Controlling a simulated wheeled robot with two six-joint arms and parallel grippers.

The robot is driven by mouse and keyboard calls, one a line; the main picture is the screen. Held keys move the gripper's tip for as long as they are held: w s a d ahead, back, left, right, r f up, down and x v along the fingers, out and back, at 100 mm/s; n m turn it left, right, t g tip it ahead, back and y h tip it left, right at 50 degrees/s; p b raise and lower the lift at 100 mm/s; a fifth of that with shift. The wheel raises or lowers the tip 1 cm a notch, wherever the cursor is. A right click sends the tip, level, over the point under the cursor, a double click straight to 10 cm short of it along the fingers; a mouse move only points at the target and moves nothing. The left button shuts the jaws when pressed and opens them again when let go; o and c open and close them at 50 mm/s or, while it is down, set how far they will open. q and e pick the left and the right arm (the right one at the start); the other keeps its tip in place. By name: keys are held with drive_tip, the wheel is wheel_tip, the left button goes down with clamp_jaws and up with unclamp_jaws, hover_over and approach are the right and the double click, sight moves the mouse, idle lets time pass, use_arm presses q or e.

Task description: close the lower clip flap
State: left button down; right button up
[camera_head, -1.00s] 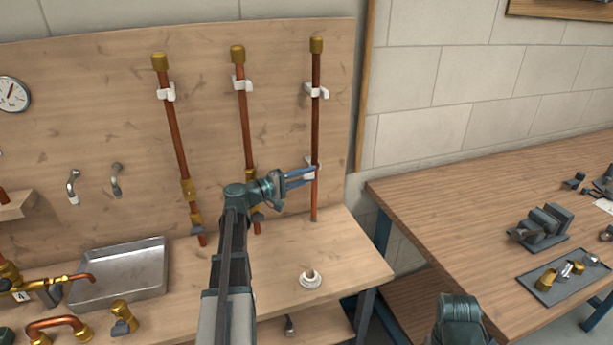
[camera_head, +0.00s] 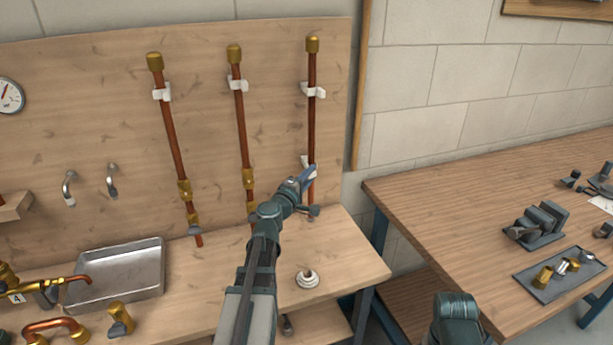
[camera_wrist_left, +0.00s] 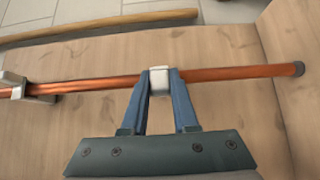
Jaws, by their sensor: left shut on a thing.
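The right copper pipe (camera_head: 312,125) stands upright against the wooden board, with a white upper clip (camera_head: 314,91). The white lower clip (camera_head: 304,160) is partly hidden behind my left gripper (camera_head: 311,172). In the left wrist view the lower clip (camera_wrist_left: 159,83) sits between the blue fingertips of my left gripper (camera_wrist_left: 161,72), which is shut on it. Its white piece crosses the front of the pipe (camera_wrist_left: 235,73) there; whether the flap is latched cannot be told. The wrist view also shows the upper clip (camera_wrist_left: 14,86) at the left edge. My right gripper is not visible.
Two more clipped copper pipes (camera_head: 173,135) (camera_head: 242,130) stand to the left. A metal tray (camera_head: 115,272) and a white round fitting (camera_head: 307,279) are on the bench below. A second wooden bench (camera_head: 450,200) with a vise (camera_head: 536,226) is to the right.

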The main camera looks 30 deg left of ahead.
use_arm(q)
drive_tip(key=shift+w+d+n+g+y, duration=0.35)
drive_tip(key=shift+n+g+y, duration=0.65)
drive_tip(key=shift+n+y, duration=0.8)
drive_tip(key=shift+w+d+n+g+y, duration=0.15)
drive_tip(key=shift+w+n+g+y, duration=0.35)
drive_tip(key=shift+n+g+y, duration=1.25)
drive_tip(key=shift+w+d+n+g+y, duration=0.35)
drive_tip(key=shift+n+y, duration=0.6)
drive_tip(key=shift+y, duration=1.7)
drive_tip(key=shift+a, duration=0.15)
drive_tip(key=c, duration=0.7)
unclamp_jaws()
drive_tip(key=v, duration=1.3)
drive_tip(key=shift+s+d+f, duration=0.15)
drive_tip(key=shift+d, duration=0.2)
